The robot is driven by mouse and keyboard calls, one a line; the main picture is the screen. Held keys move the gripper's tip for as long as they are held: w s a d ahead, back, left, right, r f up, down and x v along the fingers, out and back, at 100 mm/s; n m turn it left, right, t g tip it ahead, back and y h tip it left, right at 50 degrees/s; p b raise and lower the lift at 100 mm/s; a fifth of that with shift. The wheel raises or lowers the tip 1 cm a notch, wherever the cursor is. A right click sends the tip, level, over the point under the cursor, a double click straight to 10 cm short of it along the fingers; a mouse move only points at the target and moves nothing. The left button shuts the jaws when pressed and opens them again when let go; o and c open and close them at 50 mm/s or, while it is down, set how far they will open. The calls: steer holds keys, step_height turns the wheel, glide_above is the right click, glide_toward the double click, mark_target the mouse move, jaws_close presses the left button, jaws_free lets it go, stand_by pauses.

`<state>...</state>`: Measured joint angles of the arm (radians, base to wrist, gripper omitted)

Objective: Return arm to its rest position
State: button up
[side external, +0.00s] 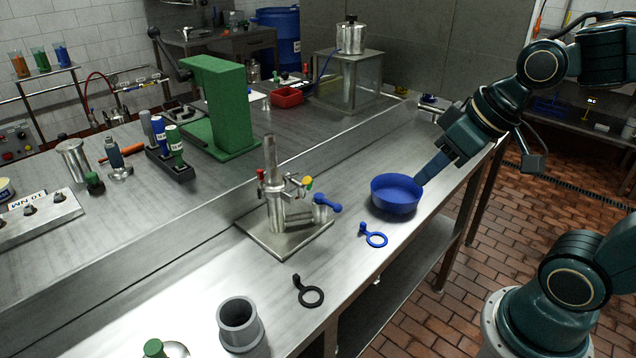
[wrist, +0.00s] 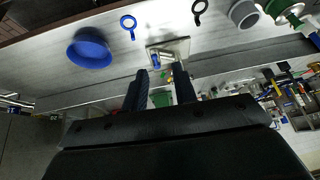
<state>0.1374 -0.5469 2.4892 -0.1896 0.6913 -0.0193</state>
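My gripper (side external: 424,181) is at the right, its fingers angled down toward the bench's right edge beside the blue bowl (side external: 397,188). In the side view I cannot tell the gap between fingertips and bowl. In the wrist view my gripper (wrist: 160,75) shows two dark fingers apart with nothing held between them. The blue bowl (wrist: 90,48) appears left of them. The metal valve stand (side external: 283,232), with red, yellow and blue handles, stands left of the bowl; its plate (wrist: 180,46) shows beyond the fingertips.
A blue ring key (side external: 375,239) and a black ring key (side external: 311,296) lie on the bench near its front edge. A grey cylinder (side external: 240,325) stands at the front. A green press (side external: 225,105) and red bin (side external: 286,97) stand farther back. The tiled floor (side external: 440,290) is open at right.

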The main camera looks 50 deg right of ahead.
steer(key=shift+h, duration=0.5)
steer(key=s, duration=0.1)
steer(key=s+r, duration=0.1)
steer(key=s, duration=0.1)
steer(key=s+d, duration=0.1)
steer(key=s, duration=0.1)
steer(key=shift+s+r, duration=0.25)
steer(key=shift+r, duration=0.05)
steer(key=shift+w, duration=0.1)
jaws_close()
steer(key=w+a+r+m+g+h, duration=0.1)
steer(key=w+a+g+h, duration=0.1)
steer(key=w, duration=1.3)
steer(key=w+a+f+h, duration=0.1)
steer(key=w+a+f, duration=0.2)
steer(key=w, duration=0.3)
steer(key=w+a+f, duration=0.3)
steer(key=w+a, duration=0.2)
steer(key=w, duration=0.1)
steer(key=shift+h, duration=0.4)
